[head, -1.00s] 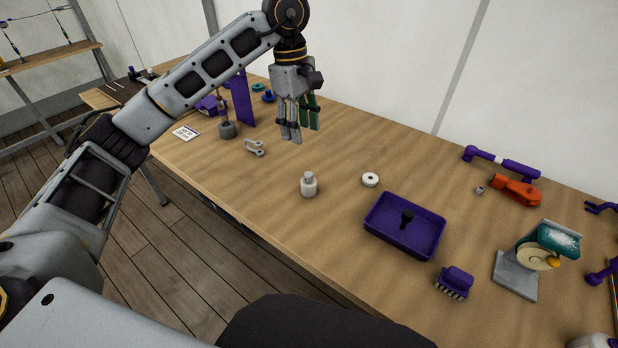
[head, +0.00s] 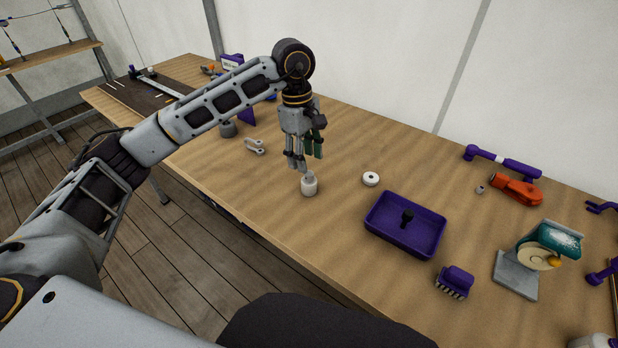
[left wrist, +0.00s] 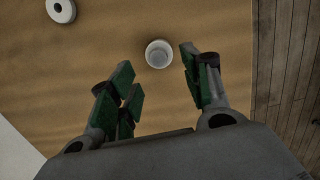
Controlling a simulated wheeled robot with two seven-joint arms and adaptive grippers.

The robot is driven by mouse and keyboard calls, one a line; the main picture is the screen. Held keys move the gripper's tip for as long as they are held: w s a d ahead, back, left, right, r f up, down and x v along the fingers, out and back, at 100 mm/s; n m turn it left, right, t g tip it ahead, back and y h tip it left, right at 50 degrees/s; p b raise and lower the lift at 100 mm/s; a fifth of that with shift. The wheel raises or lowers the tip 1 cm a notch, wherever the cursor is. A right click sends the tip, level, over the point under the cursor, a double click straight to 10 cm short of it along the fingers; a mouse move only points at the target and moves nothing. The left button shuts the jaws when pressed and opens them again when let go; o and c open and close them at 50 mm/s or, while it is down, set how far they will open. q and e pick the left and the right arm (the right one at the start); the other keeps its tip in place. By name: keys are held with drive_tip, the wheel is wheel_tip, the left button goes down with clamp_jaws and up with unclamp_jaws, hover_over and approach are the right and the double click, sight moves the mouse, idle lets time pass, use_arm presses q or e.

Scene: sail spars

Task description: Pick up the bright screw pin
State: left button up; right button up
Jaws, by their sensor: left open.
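A bright metal piece, which looks like the screw pin (head: 309,175), stands upright in a small white round holder (head: 309,188) near the table's front edge. In the left wrist view the white holder's rim (left wrist: 149,62) and the grey round end of the pin (left wrist: 159,54) show from above. My left gripper (head: 306,162) is open and points down just above the pin. In its wrist view the green-padded fingers (left wrist: 153,75) stand apart, with the pin between and slightly beyond their tips. A grey shackle (head: 255,146) lies to the left. My right gripper is out of view.
A purple tray (head: 378,234) with a dark piece, a purple brush (head: 455,282), a grinder-like stand (head: 515,276) and an orange tool (head: 515,188) are further right. The wood around the holder is clear.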

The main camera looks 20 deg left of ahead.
sight(309, 172)
use_arm(q)
drive_tip(key=shift+f, duration=0.15)
drive_tip(key=shift+s+d+f, duration=0.1)
drive_tip(key=shift+d+f, duration=0.15)
drive_tip(key=shift+f, duration=1)
drive_tip(key=shift+d+f, duration=0.2)
drive_tip(key=shift+f, duration=1.05)
drive_tip(key=shift+c, duration=0.5)
clamp_jaws()
